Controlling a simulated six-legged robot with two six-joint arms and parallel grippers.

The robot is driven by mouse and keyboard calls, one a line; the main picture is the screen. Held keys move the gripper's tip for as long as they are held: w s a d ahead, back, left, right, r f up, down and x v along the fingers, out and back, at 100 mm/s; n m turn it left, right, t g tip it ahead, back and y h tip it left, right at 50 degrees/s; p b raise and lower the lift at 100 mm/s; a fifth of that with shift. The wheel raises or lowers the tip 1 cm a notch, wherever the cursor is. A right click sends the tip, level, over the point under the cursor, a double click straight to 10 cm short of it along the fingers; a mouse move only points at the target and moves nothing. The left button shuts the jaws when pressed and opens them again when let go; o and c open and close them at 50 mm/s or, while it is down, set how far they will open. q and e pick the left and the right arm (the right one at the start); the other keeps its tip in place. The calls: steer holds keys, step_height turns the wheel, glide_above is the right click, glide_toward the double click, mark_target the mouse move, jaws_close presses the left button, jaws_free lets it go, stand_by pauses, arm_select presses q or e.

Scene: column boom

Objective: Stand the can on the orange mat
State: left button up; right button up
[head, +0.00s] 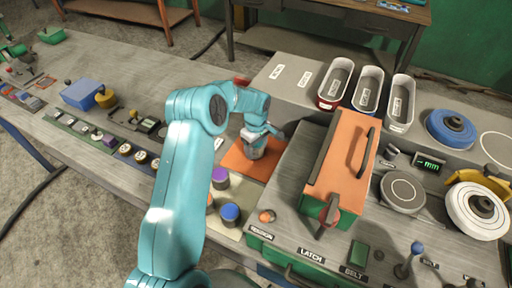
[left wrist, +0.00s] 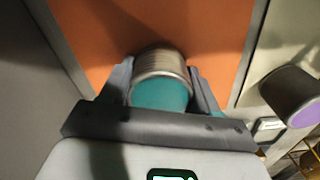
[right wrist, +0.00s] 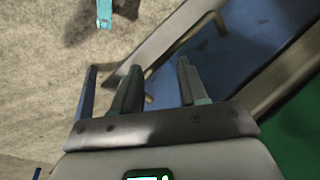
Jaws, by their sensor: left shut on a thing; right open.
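The can (head: 254,151), silvery with ridges and a teal part, is between the fingers of my left gripper (head: 262,132). The left wrist view shows the can (left wrist: 160,66) with a finger of the left gripper (left wrist: 161,84) against each side. The can is over the orange mat (head: 234,161), its lower end at or very near the surface; I cannot tell if it touches. The mat (left wrist: 215,25) fills the background there. My right gripper (right wrist: 156,85) is open and empty in the right wrist view, away from the bench top.
A purple-topped can (head: 220,178) and a blue-topped one (head: 230,213) stand in front of the mat. An orange-lidded box (head: 340,165) with a handle is close on the right. Three labelled bins (head: 368,88) stand behind it.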

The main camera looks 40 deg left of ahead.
arm_select(q)
steer(key=o, duration=1.3)
steer(key=shift+a, duration=0.1)
steer(key=shift+r+p, duration=0.5)
steer(key=shift+r, duration=0.05)
step_height(320, 180, up, 9)
steer(key=p, duration=0.4)
steer(key=shift+r, duration=1.15)
steer(key=shift+f, duration=0.1)
